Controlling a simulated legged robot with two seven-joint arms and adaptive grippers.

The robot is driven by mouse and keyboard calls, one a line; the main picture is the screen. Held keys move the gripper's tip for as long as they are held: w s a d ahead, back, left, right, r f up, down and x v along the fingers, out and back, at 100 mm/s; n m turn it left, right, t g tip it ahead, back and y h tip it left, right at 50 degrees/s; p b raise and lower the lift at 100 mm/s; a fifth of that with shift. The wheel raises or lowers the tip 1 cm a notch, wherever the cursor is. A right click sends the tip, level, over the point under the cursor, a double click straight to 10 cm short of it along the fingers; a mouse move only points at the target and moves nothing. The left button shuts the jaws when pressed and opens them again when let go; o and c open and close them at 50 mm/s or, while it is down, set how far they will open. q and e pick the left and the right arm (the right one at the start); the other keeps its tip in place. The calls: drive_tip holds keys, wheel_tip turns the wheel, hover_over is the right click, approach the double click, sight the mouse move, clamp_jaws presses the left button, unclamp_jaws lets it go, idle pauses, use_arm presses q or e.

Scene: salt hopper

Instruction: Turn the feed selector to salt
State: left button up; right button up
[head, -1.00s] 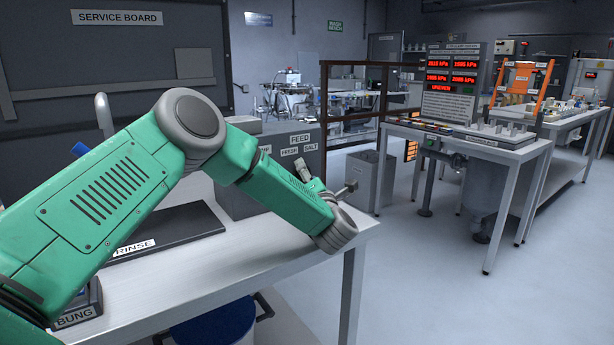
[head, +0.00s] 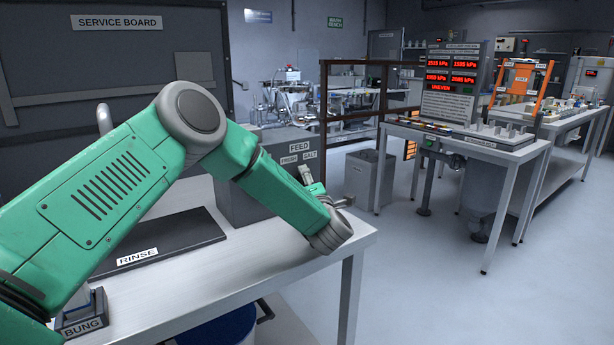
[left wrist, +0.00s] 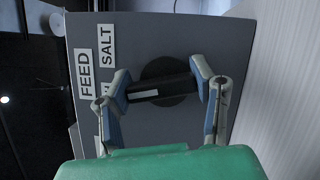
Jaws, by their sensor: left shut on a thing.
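The feed selector is a black bar handle (left wrist: 160,90) with a white mark, on a dark round disc on the side of a grey box (head: 238,205). My left gripper (left wrist: 161,84) is shut on the handle, one finger at each end, in the left wrist view. The FEED label (left wrist: 87,75) and SALT label (left wrist: 108,45) show beside it; the FRESH label is mostly hidden by a finger there. In the head view the FRESH (head: 289,160) and SALT (head: 310,155) labels show, but my left arm hides the handle. My right gripper is out of view.
The box stands on a steel bench (head: 215,275) with a dark RINSE mat (head: 160,240) and a BUNG holder (head: 83,318). A grey bin (head: 370,180) stands on the floor behind. A display panel (head: 455,82) stands on another table at right. The floor between is clear.

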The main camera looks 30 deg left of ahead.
use_arm(q)
drive_tip(key=m+p, duration=0.1)
drive_tip(key=m+g+h+p, duration=0.1)
drive_tip(key=m+p, duration=0.1)
drive_tip(key=m+h+p, duration=0.1)
drive_tip(key=m+p, duration=0.1)
drive_tip(key=shift+d+f+g, duration=0.1)
drive_tip(key=shift+f+g, duration=0.15)
drive_tip(key=shift+g, duration=0.05)
drive_tip(key=m+g+p, duration=0.1)
drive_tip(key=m+p, duration=0.1)
drive_tip(key=shift+f+m+p, duration=0.15)
drive_tip(key=shift+m+p, duration=0.15)
drive_tip(key=shift+f+m+g+p, duration=0.15)
drive_tip(key=shift+m+g+p, duration=0.15)
drive_tip(key=shift+m+p, duration=0.25)
